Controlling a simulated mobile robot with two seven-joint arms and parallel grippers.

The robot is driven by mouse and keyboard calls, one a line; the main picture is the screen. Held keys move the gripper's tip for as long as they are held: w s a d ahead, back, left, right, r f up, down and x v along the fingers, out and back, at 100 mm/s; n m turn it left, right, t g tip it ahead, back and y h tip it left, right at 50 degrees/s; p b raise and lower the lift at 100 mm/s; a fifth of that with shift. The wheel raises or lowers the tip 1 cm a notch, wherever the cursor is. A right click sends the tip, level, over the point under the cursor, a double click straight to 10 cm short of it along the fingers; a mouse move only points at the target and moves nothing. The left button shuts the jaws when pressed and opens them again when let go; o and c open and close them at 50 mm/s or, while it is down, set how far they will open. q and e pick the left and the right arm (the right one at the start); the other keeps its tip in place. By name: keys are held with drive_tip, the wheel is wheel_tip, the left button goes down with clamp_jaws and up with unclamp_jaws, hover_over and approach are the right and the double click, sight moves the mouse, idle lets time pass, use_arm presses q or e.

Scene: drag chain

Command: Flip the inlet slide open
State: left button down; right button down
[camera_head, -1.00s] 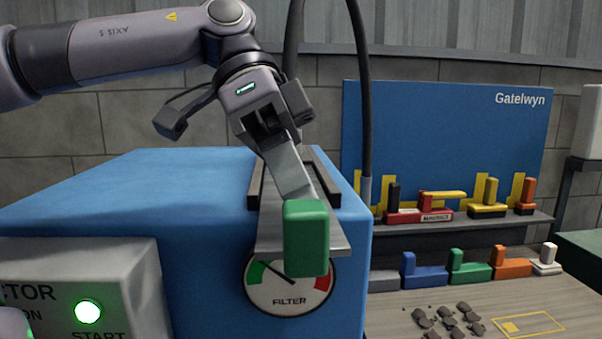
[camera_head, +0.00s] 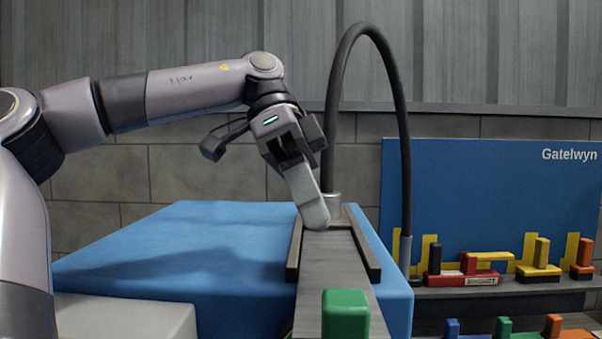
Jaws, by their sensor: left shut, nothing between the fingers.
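The inlet slide is a flat grey plate (camera_head: 338,270) between two dark rails on top of the blue box (camera_head: 210,245). A green block handle (camera_head: 346,315) stands at its near end, at the bottom of the view. My left gripper (camera_head: 316,222) is shut and empty. Its tips are over the far part of the plate, well behind the green handle and apart from it; I cannot tell whether they touch the plate. A round grey fitting (camera_head: 333,203) shows just behind the fingers. My right gripper is not in view.
A black hose (camera_head: 402,110) arches over the far end of the slide and down to the right of the box. A blue board (camera_head: 490,200) with a shelf of coloured parts stands at right. A grey panel box (camera_head: 125,318) is at lower left.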

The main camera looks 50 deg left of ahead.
use_arm(q)
drive_tip(key=shift+v, duration=1.8)
drive_tip(key=shift+w, duration=0.15)
